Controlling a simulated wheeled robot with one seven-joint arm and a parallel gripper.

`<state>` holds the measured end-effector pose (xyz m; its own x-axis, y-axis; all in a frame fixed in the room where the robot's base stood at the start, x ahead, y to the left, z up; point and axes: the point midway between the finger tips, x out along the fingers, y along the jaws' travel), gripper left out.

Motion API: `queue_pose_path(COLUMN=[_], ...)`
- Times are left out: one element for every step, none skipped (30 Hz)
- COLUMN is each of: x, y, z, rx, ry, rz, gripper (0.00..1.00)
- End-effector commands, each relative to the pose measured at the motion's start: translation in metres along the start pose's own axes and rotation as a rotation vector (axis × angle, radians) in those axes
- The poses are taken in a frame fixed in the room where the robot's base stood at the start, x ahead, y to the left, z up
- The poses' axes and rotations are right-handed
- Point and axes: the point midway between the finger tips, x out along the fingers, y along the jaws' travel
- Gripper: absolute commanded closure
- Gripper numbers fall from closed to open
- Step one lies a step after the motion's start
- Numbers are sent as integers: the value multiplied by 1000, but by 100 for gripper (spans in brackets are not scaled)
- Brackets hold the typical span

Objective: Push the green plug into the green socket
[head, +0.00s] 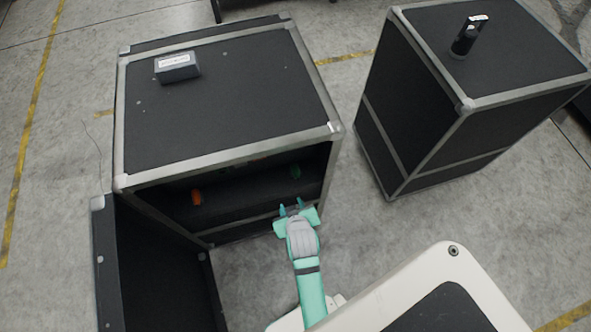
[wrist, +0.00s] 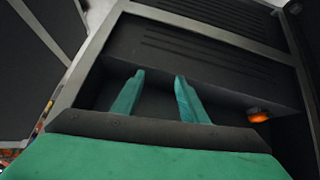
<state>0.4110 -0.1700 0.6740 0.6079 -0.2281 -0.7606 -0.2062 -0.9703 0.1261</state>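A small green piece (head: 295,172) shows inside the open front of a black case, near its right end in the head view. I cannot tell whether it is the green plug, the green socket or both together. My gripper (head: 290,205) is at the front opening of the case, just below the green piece in the head view. In the wrist view my gripper's (wrist: 159,76) two teal fingers stand apart with nothing between them. No separate green plug or socket can be made out in the wrist view.
An orange piece (head: 197,197) sits at the left in the case (head: 225,110); it also shows in the wrist view (wrist: 258,116). The case's open door (head: 155,265) stands at the front left. A box lies on top. A second case (head: 440,110) carries a black device.

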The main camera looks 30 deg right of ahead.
Motion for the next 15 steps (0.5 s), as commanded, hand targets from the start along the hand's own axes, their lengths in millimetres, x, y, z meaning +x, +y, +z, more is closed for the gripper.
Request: queue_pose_path(x=[9,14,19,22,25,28,30,32,33,34,34,34,34,34,33], y=[10,14,21,26,30,36,40,44,49,53,56,60,62,63,65], z=[-12,-16,-23,-27,-32,-38,-42,-46,-52,-56,-59,-64,-67,-69,-72], rx=[14,19,28,36,43,51,57,64,71,77,81,87,91,94,97], ry=[-25,-46,-74,-95,-116,-142,-161,-179,-201,-217,-231,-248,-260,-270,-280], rz=[3,1,-2,-5,-9,-15,-20,-26,-33,-39,-45,-53,-59,-65,-71], gripper=[61,61,61,61,61,61,61,61,61,61,61,61,61,61,61])
